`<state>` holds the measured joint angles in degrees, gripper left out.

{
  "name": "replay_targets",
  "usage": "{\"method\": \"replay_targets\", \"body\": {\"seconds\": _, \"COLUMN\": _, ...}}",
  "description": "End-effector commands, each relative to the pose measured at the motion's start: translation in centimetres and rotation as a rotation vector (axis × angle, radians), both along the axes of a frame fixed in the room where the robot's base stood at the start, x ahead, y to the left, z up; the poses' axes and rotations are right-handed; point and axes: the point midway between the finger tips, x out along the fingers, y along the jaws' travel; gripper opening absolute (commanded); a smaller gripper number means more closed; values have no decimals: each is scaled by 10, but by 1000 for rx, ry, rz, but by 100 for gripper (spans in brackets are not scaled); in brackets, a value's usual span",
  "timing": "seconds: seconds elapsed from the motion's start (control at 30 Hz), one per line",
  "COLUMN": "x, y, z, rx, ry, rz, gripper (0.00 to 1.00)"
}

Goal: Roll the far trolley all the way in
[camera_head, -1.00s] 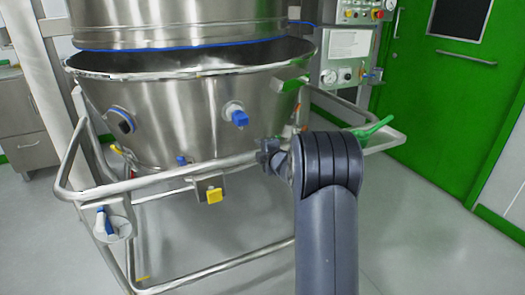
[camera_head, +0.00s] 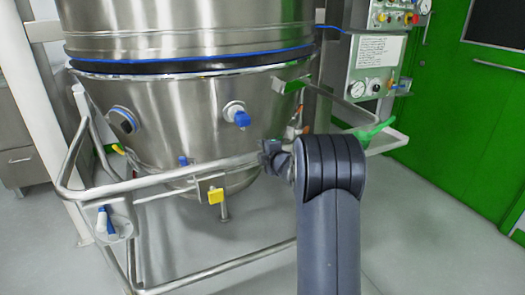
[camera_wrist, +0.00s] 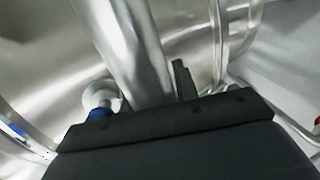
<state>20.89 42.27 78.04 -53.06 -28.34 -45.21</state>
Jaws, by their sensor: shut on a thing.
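The trolley (camera_head: 120,187) is a steel tube frame carrying a wide, tapered steel bowl (camera_head: 180,115). Blue and yellow fittings show on the bowl and frame. The bowl stands beneath a round steel upper vessel (camera_head: 190,30) with a blue seal line; a dark narrow gap shows between them. My gripper (camera_head: 272,155) is shut on the trolley's front rail, right of the yellow fitting. In the wrist view the steel rail (camera_wrist: 125,45) runs into my gripper (camera_wrist: 150,98); one jaw stands beside it, the other is hidden.
A control panel (camera_head: 372,60) with gauges and buttons stands at the back right. A green door (camera_head: 455,110) is on the right. A steel cabinet (camera_head: 20,140) is at the left edge. Grey floor (camera_head: 410,240) is clear at the front right.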

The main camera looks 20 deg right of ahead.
Motion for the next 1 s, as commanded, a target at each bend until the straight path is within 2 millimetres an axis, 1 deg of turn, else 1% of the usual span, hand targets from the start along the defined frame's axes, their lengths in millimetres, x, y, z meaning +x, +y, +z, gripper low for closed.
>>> {"method": "replay_targets", "body": {"seconds": 0.03, "x": 1, "y": 3, "z": 9, "rx": -3, "ry": -17, "rz": 9, "gripper": 0}}
{"method": "replay_targets", "body": {"seconds": 0.5, "x": 2, "y": 3, "z": 10, "rx": -3, "ry": -18, "rz": 9, "gripper": 0}}
{"method": "replay_targets", "body": {"seconds": 0.53, "x": 2, "y": 3, "z": 10, "rx": -3, "ry": -19, "rz": 9, "gripper": 31}}
{"method": "replay_targets", "body": {"seconds": 0.77, "x": 1, "y": 2, "z": 7, "rx": -2, "ry": -13, "rz": 7, "gripper": 50}}
{"method": "replay_targets", "body": {"seconds": 1.0, "x": 0, "y": 1, "z": 4, "rx": -1, "ry": -7, "rz": 3, "gripper": 50}}
